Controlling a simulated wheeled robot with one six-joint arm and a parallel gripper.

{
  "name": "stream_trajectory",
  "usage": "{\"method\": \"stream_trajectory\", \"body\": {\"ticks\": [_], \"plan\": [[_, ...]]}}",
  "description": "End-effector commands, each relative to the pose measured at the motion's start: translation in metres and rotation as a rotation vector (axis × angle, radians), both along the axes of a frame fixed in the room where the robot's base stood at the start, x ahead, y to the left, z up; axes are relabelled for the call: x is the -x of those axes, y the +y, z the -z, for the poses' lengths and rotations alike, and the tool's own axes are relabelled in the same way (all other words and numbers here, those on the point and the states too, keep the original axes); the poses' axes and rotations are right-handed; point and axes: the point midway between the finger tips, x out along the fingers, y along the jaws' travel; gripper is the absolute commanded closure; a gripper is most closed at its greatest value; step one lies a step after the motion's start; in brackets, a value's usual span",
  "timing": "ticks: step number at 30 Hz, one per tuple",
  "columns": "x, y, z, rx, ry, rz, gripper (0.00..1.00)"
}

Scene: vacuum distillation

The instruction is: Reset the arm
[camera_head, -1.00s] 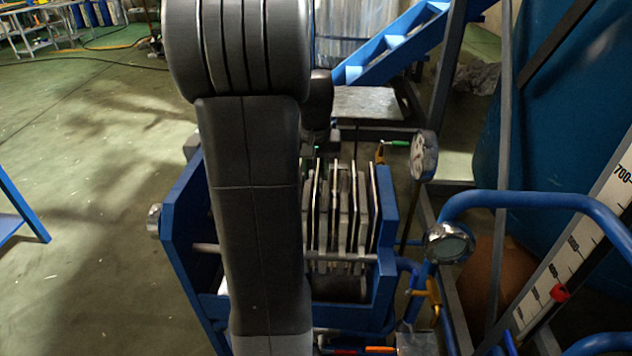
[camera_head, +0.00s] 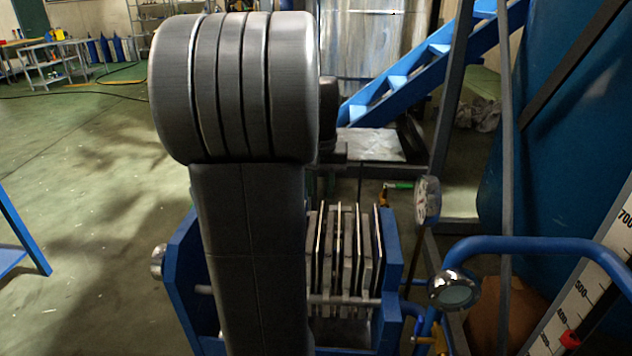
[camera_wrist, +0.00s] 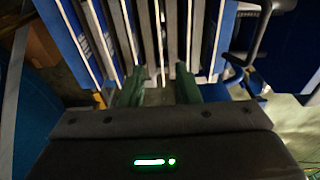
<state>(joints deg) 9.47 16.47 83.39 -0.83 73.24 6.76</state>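My arm fills the left-centre of the head view, a thick dark grey link with a ribbed round joint at its top. It hides part of the blue frame (camera_head: 181,285) with upright plates (camera_head: 342,260) behind it. My gripper is not visible in the head view. In the wrist view, my gripper (camera_wrist: 159,80) shows two dark green fingers set apart, with nothing seen held between them. The plates (camera_wrist: 157,30) lie beyond the fingertips as pale and dark strips. I cannot tell how far the fingertips are from them.
A round gauge (camera_head: 454,289) and blue pipe (camera_head: 560,245) stand right of the frame, near a scale board (camera_head: 588,290) and large blue tank (camera_head: 565,130). Blue stairs (camera_head: 415,65) rise behind. Open green floor (camera_head: 95,200) lies left, with a blue stand (camera_head: 22,240) at the edge.

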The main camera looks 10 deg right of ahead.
Motion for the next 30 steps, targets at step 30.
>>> {"method": "stream_trajectory", "body": {"ticks": [30], "plan": [[-0.015,-0.004,0.125,0.000,0.000,0.000,0.71]]}}
